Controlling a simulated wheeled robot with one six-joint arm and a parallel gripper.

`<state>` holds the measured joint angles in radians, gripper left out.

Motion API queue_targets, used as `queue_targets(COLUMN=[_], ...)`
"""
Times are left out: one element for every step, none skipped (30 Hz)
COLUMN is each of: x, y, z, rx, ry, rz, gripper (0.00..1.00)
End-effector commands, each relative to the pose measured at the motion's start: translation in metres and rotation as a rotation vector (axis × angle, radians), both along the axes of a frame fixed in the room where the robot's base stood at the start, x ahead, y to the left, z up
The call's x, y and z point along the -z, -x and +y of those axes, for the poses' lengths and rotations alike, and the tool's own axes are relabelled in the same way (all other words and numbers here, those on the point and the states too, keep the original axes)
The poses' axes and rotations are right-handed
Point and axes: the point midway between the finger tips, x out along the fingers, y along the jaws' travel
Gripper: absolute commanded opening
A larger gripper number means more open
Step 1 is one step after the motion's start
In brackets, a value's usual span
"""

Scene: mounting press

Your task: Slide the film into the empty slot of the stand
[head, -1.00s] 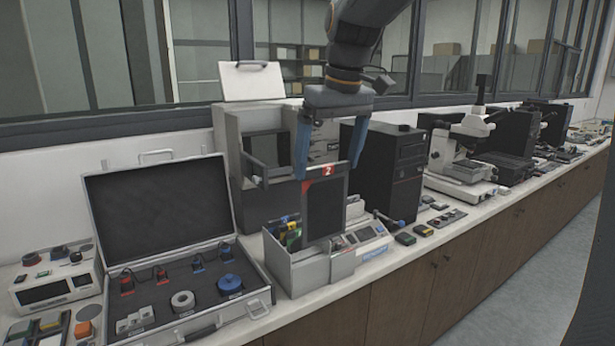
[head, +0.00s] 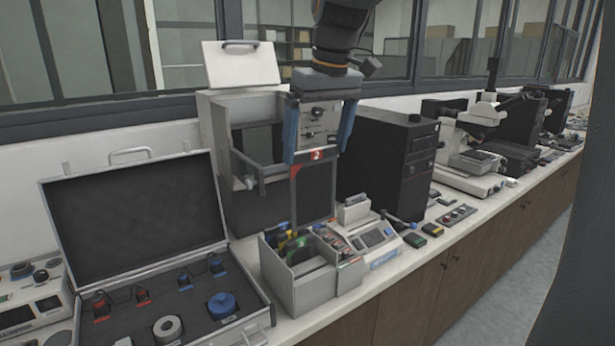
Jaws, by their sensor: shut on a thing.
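The film hangs upright in front of the open grey cabinet. The stand (head: 312,292) is a grey open box on the bench, lower in the picture. The film's lower edge shows just above the stand's back, apart from it as far as I can see. Coloured pieces (head: 290,246) fill the left rear of the stand; its front part looks empty.
An open case (head: 140,275) with small tools lies left of the stand. A small white device (head: 372,240) with a screen stands close on its right. A black tower (head: 388,160) is behind. The grey cabinet (head: 212,150) stands behind the film.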

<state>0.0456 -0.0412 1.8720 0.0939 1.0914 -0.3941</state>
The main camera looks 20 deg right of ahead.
Motion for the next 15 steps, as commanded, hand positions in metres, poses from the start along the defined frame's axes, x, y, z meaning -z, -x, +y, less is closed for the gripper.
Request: queue_targets(x=[0.0, 0.001, 0.005, 0.007, 0.009, 0.011, 0.012, 0.014, 0.016, 0.018, 0.022, 0.025, 0.028, 0.03, 0.033], y=[0.0, 0.0, -0.001, -0.002, -0.002, -0.003, -0.003, -0.004, -0.005, -0.005, -0.006, -0.007, -0.008, -0.008, -0.009], z=[0.0, 0.0, 0.0, 0.0, 0.0, 0.0, 0.0, 0.0, 0.0, 0.0, -0.001, 0.0, 0.0, 0.0, 0.0], rx=[0.0, 0.0, 0.0, 0.0, 0.0, 0.0, 0.0, 0.0, 0.0, 0.001, 0.001, 0.0, 0.0, 0.0, 0.0], ry=[0.0, 0.0, 0.0, 0.0, 0.0, 0.0, 0.0, 0.0, 0.0, 0.0, 0.0, 0.0, 0.0, 0.0, 0.0], rz=[0.0, 0.0, 0.0, 0.0, 0.0, 0.0, 0.0, 0.0, 0.0, 0.0, 0.0, 0.0, 0.0, 0.0, 0.0], gripper=[0.32, 0.32, 0.32, 0.32, 0.32, 0.32, 0.32, 0.32, 0.32, 0.32, 0.32, 0.32, 0.32, 0.32, 0.32])
